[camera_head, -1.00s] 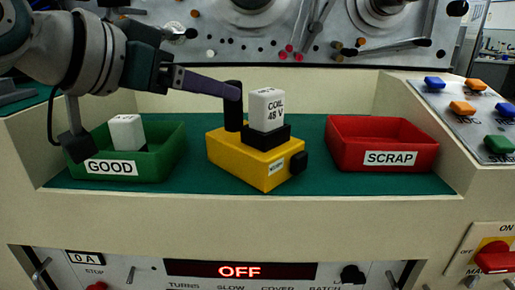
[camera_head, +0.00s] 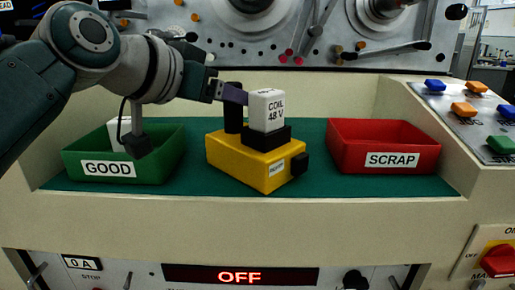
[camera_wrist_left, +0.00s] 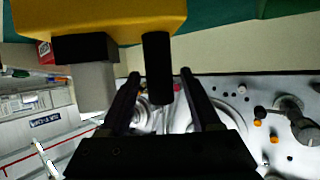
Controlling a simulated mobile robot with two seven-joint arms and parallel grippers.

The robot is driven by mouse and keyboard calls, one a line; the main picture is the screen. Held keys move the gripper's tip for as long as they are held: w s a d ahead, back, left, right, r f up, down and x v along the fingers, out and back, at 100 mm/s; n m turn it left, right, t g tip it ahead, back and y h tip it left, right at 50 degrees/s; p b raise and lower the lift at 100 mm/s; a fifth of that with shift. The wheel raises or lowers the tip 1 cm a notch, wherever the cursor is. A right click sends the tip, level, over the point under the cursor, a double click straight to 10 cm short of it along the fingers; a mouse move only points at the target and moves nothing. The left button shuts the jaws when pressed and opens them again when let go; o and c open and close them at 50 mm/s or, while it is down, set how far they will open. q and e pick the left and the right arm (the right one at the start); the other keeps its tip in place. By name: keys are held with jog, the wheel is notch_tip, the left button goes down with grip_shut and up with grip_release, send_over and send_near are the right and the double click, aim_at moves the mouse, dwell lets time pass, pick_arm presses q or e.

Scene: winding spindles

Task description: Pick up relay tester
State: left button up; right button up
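The relay tester is a yellow box (camera_head: 240,160) with a black upright post (camera_head: 233,118) and a black socket holding a white block marked COIL 48 V (camera_head: 267,110). It stands on the green mat between two bins. My left gripper (camera_head: 236,94) is at the upper part of the post. In the left wrist view, which looks upside down, the yellow body (camera_wrist_left: 100,18) is at the top. The post (camera_wrist_left: 158,62) hangs between the two black fingers of my left gripper (camera_wrist_left: 160,76). The fingers are apart, with gaps on both sides. My right gripper is out of view.
A green GOOD bin (camera_head: 165,165) with a white block (camera_head: 118,130) is left, partly behind my arm. A red SCRAP bin (camera_head: 350,160) is right and looks empty. Green mat (camera_head: 313,180) shows between tester and red bin. A machine panel rises behind.

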pick_arm(q)
grip_shut()
dwell(1.2)
